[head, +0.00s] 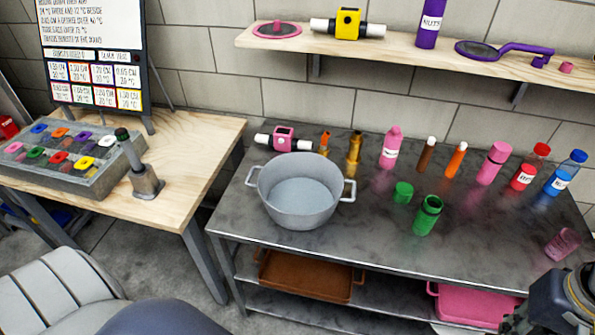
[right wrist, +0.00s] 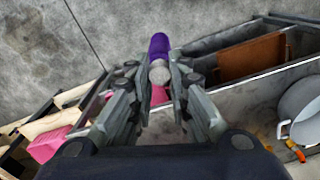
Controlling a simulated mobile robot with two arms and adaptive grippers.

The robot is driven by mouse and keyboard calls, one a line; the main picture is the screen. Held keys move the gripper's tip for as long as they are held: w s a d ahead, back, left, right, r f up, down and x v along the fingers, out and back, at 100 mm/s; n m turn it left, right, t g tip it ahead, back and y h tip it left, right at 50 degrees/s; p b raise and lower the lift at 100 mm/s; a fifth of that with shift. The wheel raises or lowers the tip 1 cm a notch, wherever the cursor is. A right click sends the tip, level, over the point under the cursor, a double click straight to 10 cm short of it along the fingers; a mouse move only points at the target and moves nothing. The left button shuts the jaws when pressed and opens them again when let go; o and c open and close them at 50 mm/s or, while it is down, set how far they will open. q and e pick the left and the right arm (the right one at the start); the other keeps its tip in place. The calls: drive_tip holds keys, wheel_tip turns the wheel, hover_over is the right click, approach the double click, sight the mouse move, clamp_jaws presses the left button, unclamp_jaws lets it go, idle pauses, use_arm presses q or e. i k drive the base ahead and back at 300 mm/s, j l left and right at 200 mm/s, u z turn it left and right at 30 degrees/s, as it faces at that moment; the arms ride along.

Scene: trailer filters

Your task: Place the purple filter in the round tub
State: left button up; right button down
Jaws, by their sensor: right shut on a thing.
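The purple filter (right wrist: 160,50) shows in the right wrist view as a purple cylinder with a pale round end. My right gripper (right wrist: 153,80) is shut on it, with the filter sticking out past the fingertips. In the head view only part of my right gripper shows at the bottom right corner, and the held filter cannot be made out there. The round tub (head: 258,205) is a grey pot with two handles, standing on the dark metal table left of my right gripper. It is partly visible in the right wrist view (right wrist: 285,105). My left gripper is not in view.
Several bottles, a pink filter (head: 283,139) and an open green jar (head: 427,215) stand on the metal table (head: 350,240) behind and right of the tub. A brown tray (head: 305,278) and a pink tray (head: 470,305) sit below. A wooden table (head: 190,150) is at left.

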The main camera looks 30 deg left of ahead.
sight(304, 192)
drive_tip(key=j+u, duration=0.1)
drive_tip(key=j, duration=0.4)
drive_tip(key=i+j+u, duration=0.15)
drive_tip(key=j, duration=0.35)
drive_tip(key=i+j+u, duration=0.25)
drive_tip(key=i+j, duration=0.35)
drive_tip(key=j, duration=0.1)
